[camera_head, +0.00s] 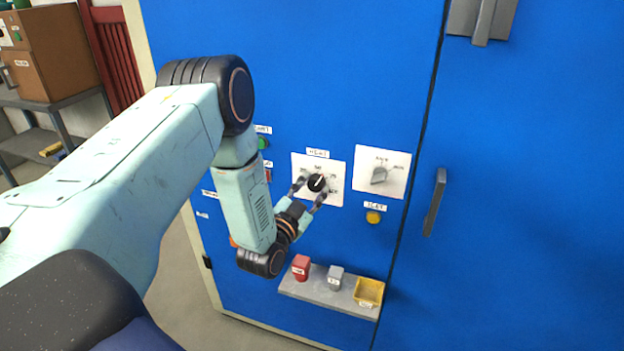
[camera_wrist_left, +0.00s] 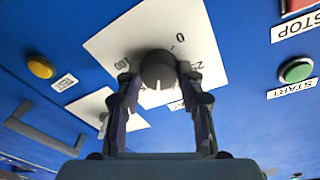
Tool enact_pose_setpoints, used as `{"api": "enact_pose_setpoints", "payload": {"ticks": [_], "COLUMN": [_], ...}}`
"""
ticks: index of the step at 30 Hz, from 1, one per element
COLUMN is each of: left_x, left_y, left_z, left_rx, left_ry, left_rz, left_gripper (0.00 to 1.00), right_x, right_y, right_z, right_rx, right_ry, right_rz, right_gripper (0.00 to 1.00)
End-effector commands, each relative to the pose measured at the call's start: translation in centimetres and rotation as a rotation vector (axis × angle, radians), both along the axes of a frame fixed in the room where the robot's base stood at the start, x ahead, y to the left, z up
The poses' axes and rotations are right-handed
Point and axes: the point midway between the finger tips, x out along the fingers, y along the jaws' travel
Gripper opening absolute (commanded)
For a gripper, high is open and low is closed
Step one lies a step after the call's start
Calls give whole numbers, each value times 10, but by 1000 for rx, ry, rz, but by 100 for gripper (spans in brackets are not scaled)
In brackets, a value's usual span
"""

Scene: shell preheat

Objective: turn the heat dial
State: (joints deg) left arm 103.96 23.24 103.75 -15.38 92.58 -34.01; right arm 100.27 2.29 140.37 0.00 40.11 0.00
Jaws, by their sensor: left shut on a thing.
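The heat dial (camera_head: 317,183) is a round black knob with a white pointer line on a white plate (camera_head: 335,166) on the blue cabinet front. My left gripper (camera_head: 311,191) reaches it from the lower left, with a finger on each side of the knob. In the left wrist view the knob (camera_wrist_left: 158,70) sits between the two fingertips (camera_wrist_left: 158,80), and the gripper is shut on it. The plate around it carries numbers such as 0, 25 and 100. My right gripper is not in view.
A second plate with a grey switch (camera_head: 379,175) is to the right, above a yellow button (camera_head: 373,217). A green button (camera_head: 263,143) is at left. Below, a grey shelf (camera_head: 318,291) holds a red block (camera_head: 301,267), a grey block (camera_head: 335,277) and a yellow bin (camera_head: 369,292). A door handle (camera_head: 435,202) sticks out at right.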

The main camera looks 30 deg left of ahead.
Motion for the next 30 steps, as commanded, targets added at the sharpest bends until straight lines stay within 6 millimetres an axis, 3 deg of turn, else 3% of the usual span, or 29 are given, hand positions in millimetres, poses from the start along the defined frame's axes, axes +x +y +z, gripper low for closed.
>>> {"api": "enact_pose_setpoints", "payload": {"ticks": [9, 30], "left_x": [0, 0], "left_y": [0, -2], "left_z": [4, 5], "left_rx": [293, 939], "left_ry": [73, 227], "left_rz": [-1, -2], "left_gripper": [6, 6], "right_x": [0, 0], "right_y": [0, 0], "right_z": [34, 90], "right_rx": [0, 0], "right_ry": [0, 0], "right_rz": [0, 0], "right_gripper": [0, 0]}}
